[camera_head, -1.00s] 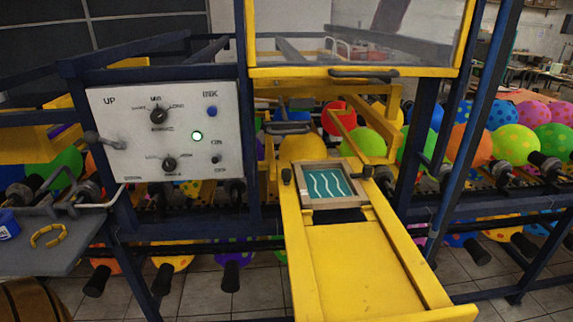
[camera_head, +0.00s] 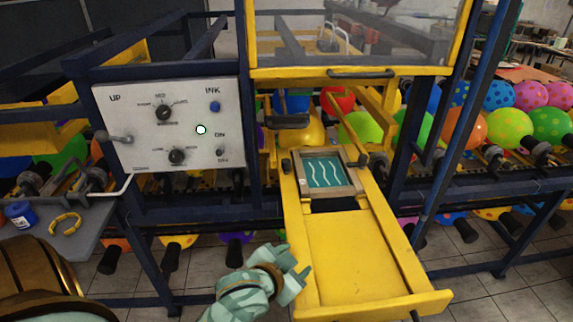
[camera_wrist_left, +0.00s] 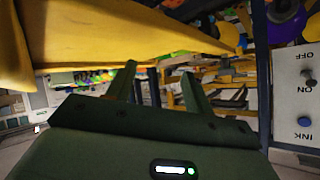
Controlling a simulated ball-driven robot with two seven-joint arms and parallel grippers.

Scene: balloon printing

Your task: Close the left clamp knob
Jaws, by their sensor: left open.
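The left clamp knob (camera_head: 286,166) is a small black knob at the left edge of the framed teal screen (camera_head: 325,172), on the yellow tray (camera_head: 365,265). A matching dark right clamp knob (camera_head: 363,159) is at the screen's right edge. My left gripper (camera_head: 294,265) is pale green, open and empty. It is beside the tray's left rail, nearer the camera than the left clamp knob and apart from it. In the left wrist view, its two fingers (camera_wrist_left: 162,82) stand apart with nothing between them; I cannot make out the knob there. My right gripper is not in view.
The white control panel (camera_head: 172,125) stands left of the tray. A clear yellow-edged guard (camera_head: 360,72) hangs above the screen. A grey side shelf (camera_head: 85,240) holds a blue bottle (camera_head: 19,215) and a yellow ring (camera_head: 65,223). Balloons fill racks behind.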

